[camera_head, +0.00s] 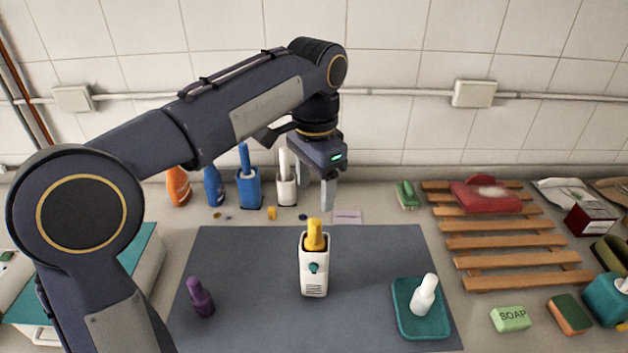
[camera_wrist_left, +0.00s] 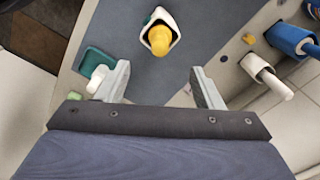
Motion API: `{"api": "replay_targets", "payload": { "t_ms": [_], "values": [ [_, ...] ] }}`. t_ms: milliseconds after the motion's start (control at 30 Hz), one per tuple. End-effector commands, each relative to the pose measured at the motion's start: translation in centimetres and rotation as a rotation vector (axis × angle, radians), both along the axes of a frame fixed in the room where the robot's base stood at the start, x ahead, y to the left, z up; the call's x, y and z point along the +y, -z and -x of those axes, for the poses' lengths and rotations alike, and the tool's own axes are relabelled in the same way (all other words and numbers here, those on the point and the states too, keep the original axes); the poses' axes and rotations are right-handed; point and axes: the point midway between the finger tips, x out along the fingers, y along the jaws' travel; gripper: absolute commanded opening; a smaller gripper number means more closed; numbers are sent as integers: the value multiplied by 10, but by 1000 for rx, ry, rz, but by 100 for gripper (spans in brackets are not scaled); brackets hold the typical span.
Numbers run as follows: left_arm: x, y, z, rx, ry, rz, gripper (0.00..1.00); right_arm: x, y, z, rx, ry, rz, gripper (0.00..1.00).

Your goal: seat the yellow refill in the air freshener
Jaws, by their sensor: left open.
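The yellow refill (camera_head: 314,234) stands upright in the top of the white air freshener (camera_head: 313,275) on the grey mat. The air freshener has a teal button and dark slots on its front. In the left wrist view the yellow refill (camera_wrist_left: 159,40) sits inside the opening of the air freshener (camera_wrist_left: 173,20), ahead of the fingers. How deep it sits is hard to tell. My left gripper (camera_head: 329,194) is open and empty, pointing down above and behind the air freshener. Its two fingers are apart in the left wrist view (camera_wrist_left: 160,85). My right gripper is not in view.
A purple bottle (camera_head: 200,297) stands on the mat (camera_head: 255,265) at left. A teal tray (camera_head: 407,318) with a white bottle (camera_head: 424,295) is at right. Brush holders (camera_head: 249,190) stand behind. A wooden rack (camera_head: 505,241) and soap (camera_head: 511,319) lie at right. The mat around the air freshener is clear.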

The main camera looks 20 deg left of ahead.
Motion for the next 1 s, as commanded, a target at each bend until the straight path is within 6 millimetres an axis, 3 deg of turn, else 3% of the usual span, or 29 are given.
{"api": "replay_targets", "payload": {
  "t_ms": [233, 367, 467, 600, 800, 1000],
  "values": [
    [3, -7, 2, -3, -8, 6, 60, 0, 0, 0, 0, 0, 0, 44],
    [26, -4, 22, -32, -77, 57, 60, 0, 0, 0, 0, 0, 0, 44],
    [53, 6, 56, -74, -191, 137, 60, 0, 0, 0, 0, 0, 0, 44],
    [81, 36, 117, -152, -404, 276, 60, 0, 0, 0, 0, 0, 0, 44],
    [84, 90, 188, -255, -694, 442, 60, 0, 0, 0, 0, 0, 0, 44],
    [77, 124, 217, -309, -849, 522, 60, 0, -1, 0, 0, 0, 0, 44]
  ]
}}
